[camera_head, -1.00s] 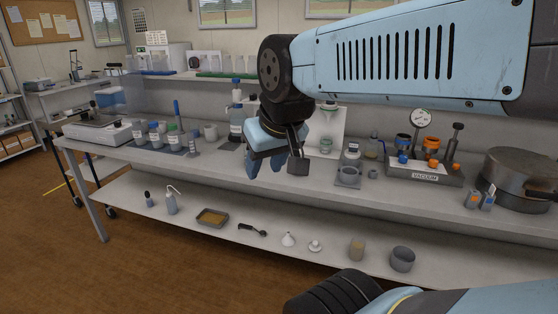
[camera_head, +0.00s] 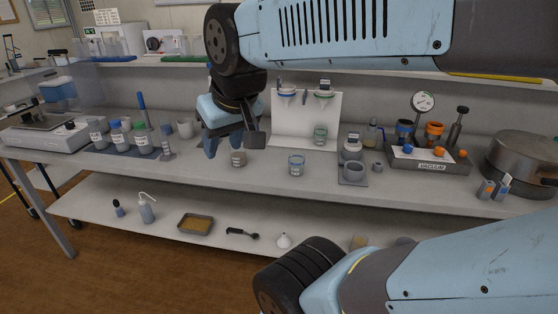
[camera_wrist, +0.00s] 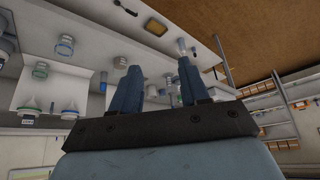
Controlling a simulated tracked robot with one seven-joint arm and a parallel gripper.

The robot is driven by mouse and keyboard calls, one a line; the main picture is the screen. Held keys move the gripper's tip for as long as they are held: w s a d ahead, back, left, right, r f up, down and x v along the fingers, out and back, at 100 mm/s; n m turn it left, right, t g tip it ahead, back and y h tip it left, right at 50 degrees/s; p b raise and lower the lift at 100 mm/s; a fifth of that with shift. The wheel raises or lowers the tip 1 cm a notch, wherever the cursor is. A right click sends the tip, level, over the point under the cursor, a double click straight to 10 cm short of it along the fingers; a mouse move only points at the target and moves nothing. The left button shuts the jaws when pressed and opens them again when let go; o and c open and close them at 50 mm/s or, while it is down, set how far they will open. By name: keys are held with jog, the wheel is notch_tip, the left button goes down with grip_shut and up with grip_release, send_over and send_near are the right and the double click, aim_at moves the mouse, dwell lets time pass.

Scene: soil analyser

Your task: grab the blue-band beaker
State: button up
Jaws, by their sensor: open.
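The blue-band beaker (camera_head: 297,166) is a clear glass with a blue band near its rim. It stands upright on the bench top, right of my gripper in the head view. It also shows at the upper left of the wrist view (camera_wrist: 65,46), well outside my fingers. My gripper (camera_head: 225,146) points down, open and empty, above the bench. Its two fingers stand apart in the wrist view (camera_wrist: 160,68). A similar green-band beaker (camera_head: 320,134) stands farther back, beneath the white funnel stand (camera_head: 304,116).
A greyish labelled beaker (camera_head: 238,158) stands just below and right of my gripper. Labelled bottles (camera_head: 141,142) stand to the left. A grey cup on a pad (camera_head: 353,171) and the vacuum unit (camera_head: 430,160) stand to the right. Bench is clear around the blue-band beaker.

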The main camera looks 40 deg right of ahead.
jog(key=o, duration=0.3)
jog(key=shift+w+d+f, duration=0.2)
jog(key=o, duration=0.5)
jog(key=w+d+f+g+h, duration=0.1)
jog(key=d+f, duration=0.1)
jog(key=w+d+f+n+g+h, duration=0.1)
jog(key=w+f+g, duration=0.1)
jog(key=shift+w+d+n+g, duration=0.1)
jog(key=shift+d+n+g, duration=0.2)
jog(key=shift+d, duration=0.1)
jog(key=n+g+h, duration=0.7)
jog(key=n+h, duration=0.6)
jog(key=h, duration=0.2)
send_near(296, 155)
jog(key=x, duration=0.6)
jog(key=f+x, duration=0.1)
jog(key=x, duration=0.3)
jog(key=shift+d, duration=0.1)
